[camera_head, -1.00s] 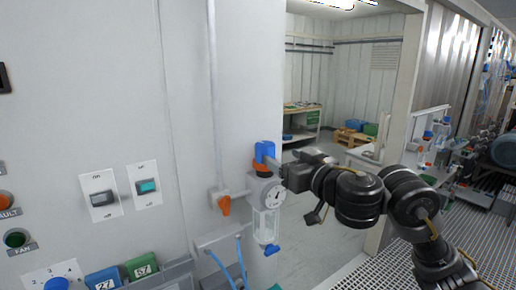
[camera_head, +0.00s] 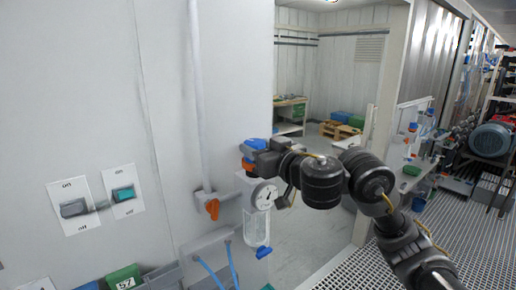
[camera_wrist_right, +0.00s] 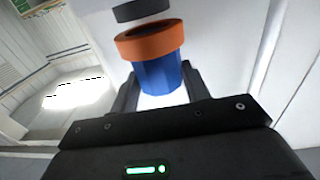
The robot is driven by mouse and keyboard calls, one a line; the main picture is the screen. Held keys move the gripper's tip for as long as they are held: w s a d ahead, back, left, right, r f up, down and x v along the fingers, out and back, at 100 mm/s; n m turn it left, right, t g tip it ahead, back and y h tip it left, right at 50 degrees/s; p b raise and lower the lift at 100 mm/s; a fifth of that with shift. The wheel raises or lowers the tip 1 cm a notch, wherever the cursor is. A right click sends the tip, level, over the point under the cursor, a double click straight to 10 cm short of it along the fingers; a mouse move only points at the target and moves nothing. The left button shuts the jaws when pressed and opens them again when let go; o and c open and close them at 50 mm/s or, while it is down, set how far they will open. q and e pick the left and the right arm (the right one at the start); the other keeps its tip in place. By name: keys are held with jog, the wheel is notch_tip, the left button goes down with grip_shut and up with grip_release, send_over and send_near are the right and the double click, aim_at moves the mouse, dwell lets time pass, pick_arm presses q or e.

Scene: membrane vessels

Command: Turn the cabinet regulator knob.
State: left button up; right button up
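The regulator knob (camera_head: 255,144) is blue, above an orange ring (camera_head: 248,163), on top of a regulator with a round gauge (camera_head: 264,196) and a clear bowl on the cabinet's right edge. My right gripper (camera_head: 258,147) reaches it from the right. In the right wrist view, the blue knob (camera_wrist_right: 160,78) sits between the two fingers of my right gripper (camera_wrist_right: 159,82). The fingertips lie against its sides, near the orange ring (camera_wrist_right: 150,40). How far the knob is turned I cannot tell. My left gripper is not in view.
The cabinet front (camera_head: 100,100) carries two rocker switches (camera_head: 98,203) at lower left. An orange valve handle (camera_head: 212,208) stands left of the regulator. Blue tubes (camera_head: 212,272) run below. An open doorway and grated floor (camera_head: 420,245) lie to the right.

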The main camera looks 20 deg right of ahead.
jog(key=shift+c, duration=0.6)
jog(key=shift+w+d+n+y, duration=0.1)
jog(key=shift+n+y, duration=0.2)
jog(key=shift+y, duration=0.2)
jog(key=shift+d+f+n+g+y, duration=0.1)
jog(key=shift+n+g+y, duration=0.55)
jog(key=shift+y, duration=0.35)
jog(key=n+g+y, duration=0.1)
jog(key=y, duration=0.1)
jog(key=n+g+y, duration=0.4)
jog(key=shift+w+d, duration=0.3)
jog(key=shift+w, duration=0.05)
jog(key=n+g+y, duration=0.1)
jog(key=g, duration=0.1)
jog(key=n+g+y, duration=0.1)
jog(key=n+g, duration=0.3)
jog(key=g, duration=0.1)
jog(key=shift+w+d+y, duration=0.1)
jog(key=shift+w+y, duration=0.2)
jog(key=shift+y, duration=0.1)
jog(key=shift+w+n+g, duration=0.15)
jog(key=shift+n+g, duration=1.3)
jog(key=shift+g, duration=0.9)
jog(key=shift+n+g, duration=0.3)
jog(key=shift+g, duration=0.1)
